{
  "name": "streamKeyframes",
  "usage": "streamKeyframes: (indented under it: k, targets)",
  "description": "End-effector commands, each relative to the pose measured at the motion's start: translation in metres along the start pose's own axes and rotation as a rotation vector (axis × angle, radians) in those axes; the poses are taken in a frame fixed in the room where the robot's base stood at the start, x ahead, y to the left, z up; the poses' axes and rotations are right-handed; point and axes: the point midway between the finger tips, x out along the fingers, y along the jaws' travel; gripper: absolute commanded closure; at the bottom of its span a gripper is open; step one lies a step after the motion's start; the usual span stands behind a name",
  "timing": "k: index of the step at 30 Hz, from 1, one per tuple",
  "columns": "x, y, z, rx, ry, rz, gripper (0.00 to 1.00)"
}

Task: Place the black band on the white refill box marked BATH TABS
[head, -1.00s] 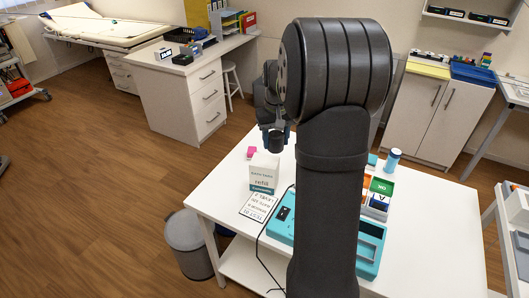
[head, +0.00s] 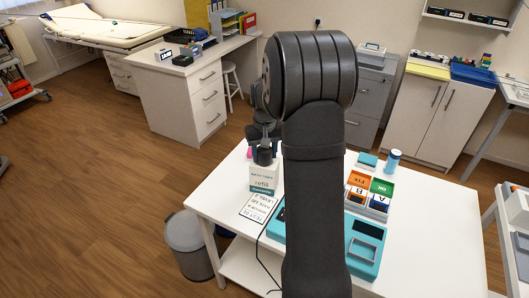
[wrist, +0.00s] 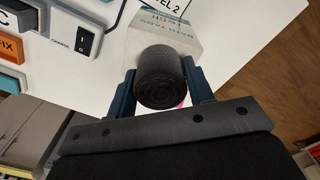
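The white refill box (head: 262,181) marked BATH TABS stands upright on the white table, with a teal band at its bottom. My gripper (wrist: 159,75) has its two dark blue fingers on either side of the black band (wrist: 163,82), a rolled dark cylinder, and is shut on it. In the head view my gripper (head: 263,148) is directly above the box's top. I cannot tell whether the band touches the box. In the wrist view the band and fingers cover much of what lies below.
A printed sheet (head: 258,208) lies in front of the box, and a pink item (head: 249,153) behind it. The table's right side is clear.

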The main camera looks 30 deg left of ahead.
Motion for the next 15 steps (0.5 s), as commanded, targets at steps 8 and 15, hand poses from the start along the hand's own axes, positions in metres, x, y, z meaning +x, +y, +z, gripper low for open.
streamKeyframes:
  k: [8, 15]
  targets:
    - [0.0, 0.0, 0.0, 0.0, 0.0, 0.0, 0.32]
    - [-0.011, 0.0, 0.0, 0.0, 0.002, 0.0, 0.32]
